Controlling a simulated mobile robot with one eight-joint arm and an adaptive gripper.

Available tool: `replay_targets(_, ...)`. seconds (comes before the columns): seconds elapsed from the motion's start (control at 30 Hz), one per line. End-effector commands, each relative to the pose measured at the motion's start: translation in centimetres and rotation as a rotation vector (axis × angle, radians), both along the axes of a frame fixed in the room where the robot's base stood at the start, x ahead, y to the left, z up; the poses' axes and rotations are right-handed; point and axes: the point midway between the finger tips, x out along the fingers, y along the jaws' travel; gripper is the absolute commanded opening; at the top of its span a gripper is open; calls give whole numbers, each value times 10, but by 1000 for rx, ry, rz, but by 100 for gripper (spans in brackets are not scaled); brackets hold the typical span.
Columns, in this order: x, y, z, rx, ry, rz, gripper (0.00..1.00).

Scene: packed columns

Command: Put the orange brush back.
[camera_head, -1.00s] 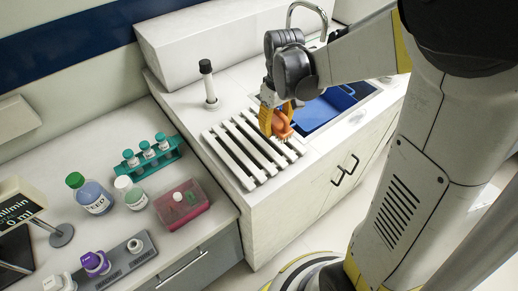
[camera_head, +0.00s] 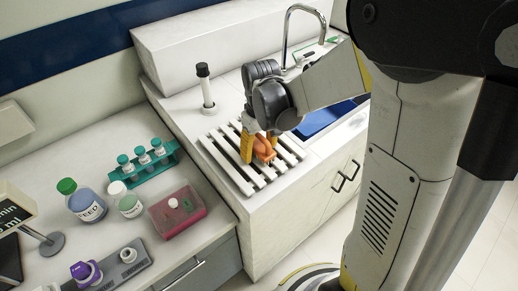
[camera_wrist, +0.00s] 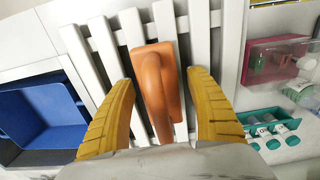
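The orange brush (camera_head: 264,149) rests on the white slatted rack (camera_head: 234,172) beside the sink. In the wrist view the brush (camera_wrist: 158,85) lies along the slats (camera_wrist: 104,47), between my two yellow fingers. My gripper (camera_head: 260,146) is low over the rack with its fingers spread. In the wrist view my gripper (camera_wrist: 164,100) shows a gap on each side of the brush, so it is open around it and not clamped. The brush's underside is hidden.
A blue sink basin (camera_head: 320,118) with a tap (camera_head: 288,36) lies right of the rack. A black-topped stick in a holder (camera_head: 205,85) stands behind it. Bottles, a teal tube rack (camera_head: 152,172) and a pink box (camera_head: 178,221) crowd the left bench.

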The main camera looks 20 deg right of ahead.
Motion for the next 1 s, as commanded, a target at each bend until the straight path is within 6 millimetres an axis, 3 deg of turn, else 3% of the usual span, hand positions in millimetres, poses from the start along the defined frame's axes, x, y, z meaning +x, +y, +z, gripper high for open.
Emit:
replay_targets(0.33, 0, 0, 11, 0, 0, 0, 64)
replay_targets(0.7, -3, -1, 90, 0, 0, 0, 64)
replay_targets(1.0, -8, -1, 124, 0, -13, -7, 64)
